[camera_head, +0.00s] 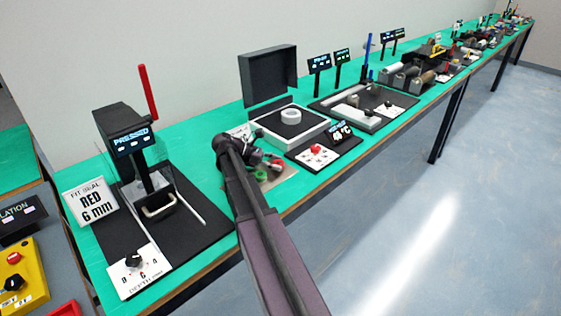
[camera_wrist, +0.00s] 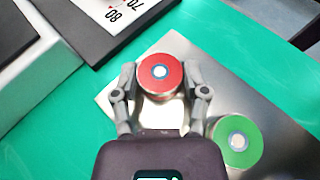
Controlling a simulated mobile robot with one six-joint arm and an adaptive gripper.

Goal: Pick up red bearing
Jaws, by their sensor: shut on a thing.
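The red bearing (camera_wrist: 160,74) is a round disc with a red top and a pale centre, seen from above in the wrist view. My gripper (camera_wrist: 160,82) has a finger on each side of it and is shut on it. A metal plate (camera_wrist: 122,98) lies beneath; I cannot tell whether the bearing is lifted off it. A green bearing (camera_wrist: 238,142) sits on the plate to the lower right, apart from my gripper. In the head view my gripper (camera_head: 262,168) is over the plate (camera_head: 285,182), and the red bearing is hard to make out there.
A press with a "PRESSED" display (camera_head: 132,139) and a "RED 6 mm" sign (camera_head: 91,203) stand to the left. A box with a white ring (camera_head: 291,116) and a panel with a red button (camera_head: 316,149) stand to the right. Other stations line the green table.

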